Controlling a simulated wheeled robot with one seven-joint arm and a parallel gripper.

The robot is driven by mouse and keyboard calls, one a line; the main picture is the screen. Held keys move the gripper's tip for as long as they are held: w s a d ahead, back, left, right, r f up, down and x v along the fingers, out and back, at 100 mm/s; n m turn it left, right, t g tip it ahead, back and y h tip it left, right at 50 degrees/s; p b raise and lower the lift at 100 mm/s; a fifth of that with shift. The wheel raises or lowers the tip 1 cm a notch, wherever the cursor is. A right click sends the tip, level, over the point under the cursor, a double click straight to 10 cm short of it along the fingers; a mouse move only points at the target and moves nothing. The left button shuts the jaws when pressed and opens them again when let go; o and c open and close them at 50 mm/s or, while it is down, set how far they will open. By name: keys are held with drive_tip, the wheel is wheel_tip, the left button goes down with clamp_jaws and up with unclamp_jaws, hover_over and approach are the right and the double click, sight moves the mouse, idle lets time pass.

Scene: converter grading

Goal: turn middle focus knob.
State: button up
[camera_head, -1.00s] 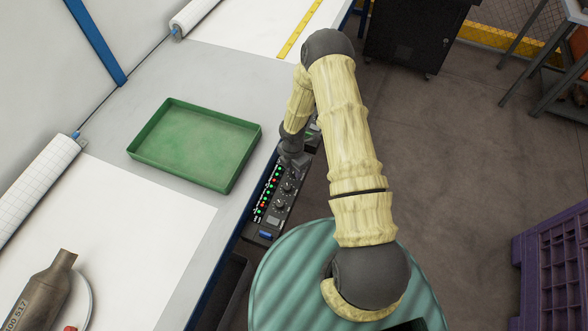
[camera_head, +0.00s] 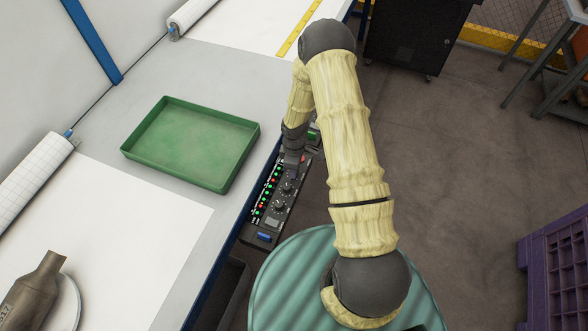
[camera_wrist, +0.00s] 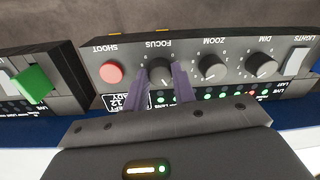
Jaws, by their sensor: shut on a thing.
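The focus knob (camera_wrist: 160,72) is a round black knob with a pale pointer line, under the upside-down label FOCUS on a dark control panel (camera_wrist: 225,52). My gripper (camera_wrist: 162,80) has its two purple-grey fingers on either side of this knob, shut on it. In the head view the control panel (camera_head: 268,216) runs along the table's edge. My gripper and the focus knob are hidden there behind my wrist.
On the same panel, a red SHOOT button (camera_wrist: 111,72) is on one side of the focus knob, and the zoom knob (camera_wrist: 212,68) and dim knob (camera_wrist: 261,65) on the other. A green switch (camera_wrist: 33,84) is on a neighbouring panel. A green tray (camera_head: 190,180) lies on the table.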

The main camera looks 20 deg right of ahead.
drive_tip(key=m+b, duration=0.1)
drive_tip(key=m, duration=0.4)
drive_tip(key=shift+w, duration=0.1)
idle(0.3)
drive_tip(key=o, duration=1)
drive_tip(key=shift+b, duration=0.3)
wheel_tip(320, 180, up, 17)
drive_tip(key=b, duration=0.1)
drive_tip(key=shift+w+d+r, duration=0.2)
drive_tip(key=shift+d, duration=0.1)
